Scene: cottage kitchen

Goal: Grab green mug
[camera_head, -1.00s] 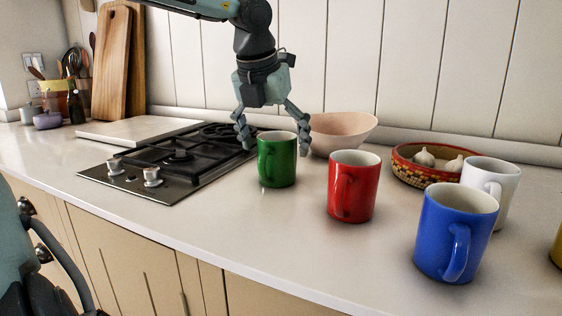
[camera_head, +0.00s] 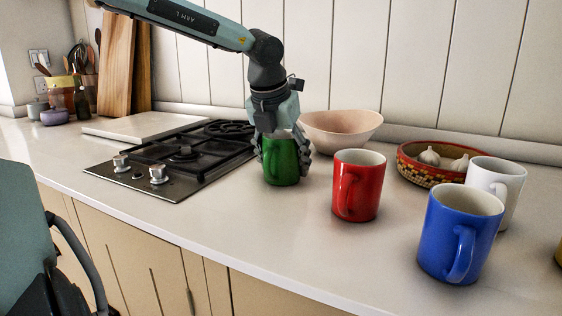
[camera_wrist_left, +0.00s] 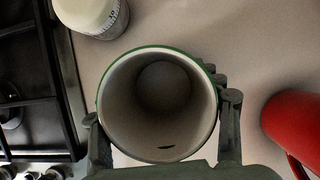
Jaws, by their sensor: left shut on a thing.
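The green mug (camera_head: 281,165) stands upright on the white counter, just right of the hob. My left gripper (camera_head: 284,157) comes down over it from above, its fingers shut on the mug's two sides. In the left wrist view the open mouth of the green mug (camera_wrist_left: 158,100) faces the camera, with a finger of my left gripper (camera_wrist_left: 164,130) on each side. The mug's handle is hard to make out. My right gripper is not in view.
A red mug (camera_head: 359,187) stands close to the right. A blue mug (camera_head: 452,240) and a white mug (camera_head: 512,190) are further right. A pink bowl (camera_head: 341,131) is behind, near a garlic basket (camera_head: 419,174). The gas hob (camera_head: 172,161) is on the left.

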